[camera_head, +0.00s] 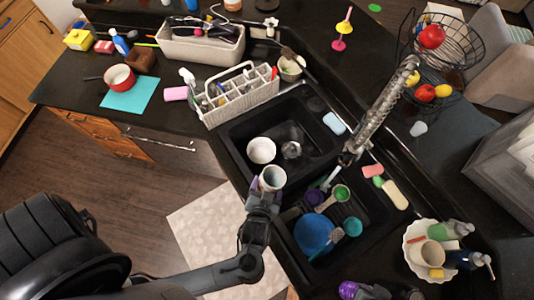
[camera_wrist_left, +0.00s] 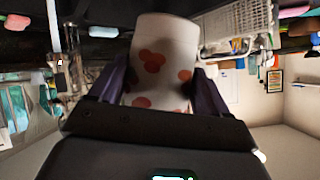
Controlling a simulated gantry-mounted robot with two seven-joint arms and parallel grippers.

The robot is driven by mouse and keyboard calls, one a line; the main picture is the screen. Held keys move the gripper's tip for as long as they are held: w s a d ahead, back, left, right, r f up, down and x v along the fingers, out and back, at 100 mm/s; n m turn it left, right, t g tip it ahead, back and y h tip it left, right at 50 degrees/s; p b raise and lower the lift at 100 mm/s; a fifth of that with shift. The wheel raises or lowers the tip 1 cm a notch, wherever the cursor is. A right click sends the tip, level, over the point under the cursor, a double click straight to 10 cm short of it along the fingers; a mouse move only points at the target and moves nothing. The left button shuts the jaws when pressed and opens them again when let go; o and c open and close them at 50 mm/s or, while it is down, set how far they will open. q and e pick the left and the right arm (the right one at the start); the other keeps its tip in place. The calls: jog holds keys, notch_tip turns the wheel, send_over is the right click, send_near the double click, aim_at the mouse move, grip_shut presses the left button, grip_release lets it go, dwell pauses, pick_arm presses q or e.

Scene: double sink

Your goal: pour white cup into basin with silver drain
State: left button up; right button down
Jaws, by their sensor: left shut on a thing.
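My left gripper (camera_head: 266,186) is shut on the white cup (camera_head: 272,178). In the left wrist view the white cup (camera_wrist_left: 160,62) shows orange-red spots and sits between the purple fingers. In the head view its mouth faces up toward the camera; its contents are not clear. It is held at the near side of the sink, close to the divider between the basins. The basin (camera_head: 300,118) with the silver drain (camera_head: 291,150) lies just beyond it.
A white bowl (camera_head: 261,150) is in the drain basin, left of the drain. The other basin holds a blue plate (camera_head: 314,234), a purple cup and utensils. The faucet (camera_head: 385,105) rises behind the divider. A white caddy (camera_head: 238,95) stands beyond the drain basin.

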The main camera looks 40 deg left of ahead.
aim_at(267, 178)
pick_arm(q)
jog(key=shift+a+x, duration=0.15)
jog(key=shift+x, duration=0.65)
jog(key=shift+a+x, duration=0.15)
jog(key=shift+x, duration=0.7)
jog(key=w+a+f+m+b, duration=0.1)
jog(key=w+a+f+b, duration=1.4)
jog(key=w+a+f, duration=0.1)
jog(key=shift+w+f+m+g, duration=0.3)
jog(key=shift+w+m+g, duration=0.1)
jog(key=shift+w, duration=0.05)
dwell(0.7)
dwell(0.7)
jog(key=shift+w+f, duration=0.1)
